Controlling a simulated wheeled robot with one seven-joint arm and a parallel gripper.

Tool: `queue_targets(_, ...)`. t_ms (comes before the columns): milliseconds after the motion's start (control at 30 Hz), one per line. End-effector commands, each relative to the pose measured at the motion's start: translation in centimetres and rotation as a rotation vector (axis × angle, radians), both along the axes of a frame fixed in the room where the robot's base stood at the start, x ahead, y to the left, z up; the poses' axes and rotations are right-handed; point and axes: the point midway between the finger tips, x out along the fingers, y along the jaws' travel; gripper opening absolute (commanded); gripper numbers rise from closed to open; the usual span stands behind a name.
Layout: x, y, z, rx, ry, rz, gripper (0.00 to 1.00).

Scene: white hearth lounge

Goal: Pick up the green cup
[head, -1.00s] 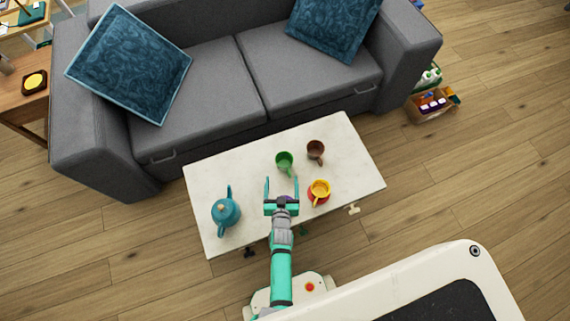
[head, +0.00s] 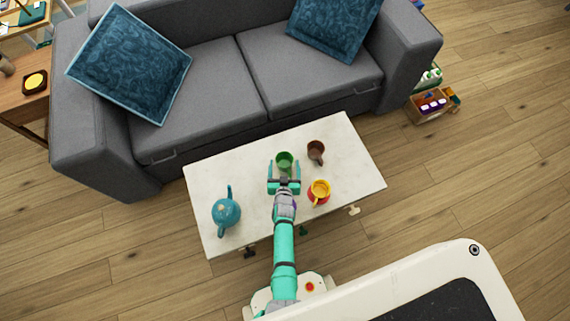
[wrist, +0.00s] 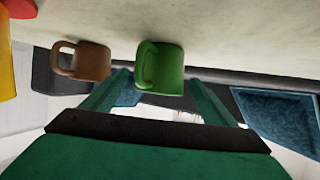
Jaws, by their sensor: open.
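The green cup (head: 284,160) stands on the white table (head: 235,168), near its back edge. My gripper (head: 284,167) is open, with one teal finger on each side of the cup in the head view. In the wrist view the green cup (wrist: 161,68) shows upside down between the two finger tips, its handle towards the left. I cannot tell whether either finger touches it.
A brown mug (head: 316,151) stands close to the right of the cup. A yellow and red cup (head: 319,191) is to the right of my wrist. A teal teapot (head: 226,212) stands at the left. A grey sofa (head: 205,88) is behind the table.

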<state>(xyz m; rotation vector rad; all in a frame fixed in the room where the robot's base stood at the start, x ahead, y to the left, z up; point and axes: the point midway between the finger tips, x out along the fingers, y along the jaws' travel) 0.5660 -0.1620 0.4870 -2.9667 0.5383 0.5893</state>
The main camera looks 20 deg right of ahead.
Motion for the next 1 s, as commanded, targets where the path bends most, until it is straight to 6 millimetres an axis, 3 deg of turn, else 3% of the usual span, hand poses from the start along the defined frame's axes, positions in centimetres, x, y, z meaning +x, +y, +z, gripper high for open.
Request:
queue_targets(200,1.7,-0.7,-0.8,0.0,0.0,0.0,0.8)
queue_targets(500,1.9,-0.7,-0.9,0.0,0.001,0.0,0.8)
queue_targets(700,1.9,-0.7,-0.9,0.0,0.001,0.0,0.32)
queue_targets(1000,1.9,-0.7,-0.8,0.0,0.0,0.0,0.32)
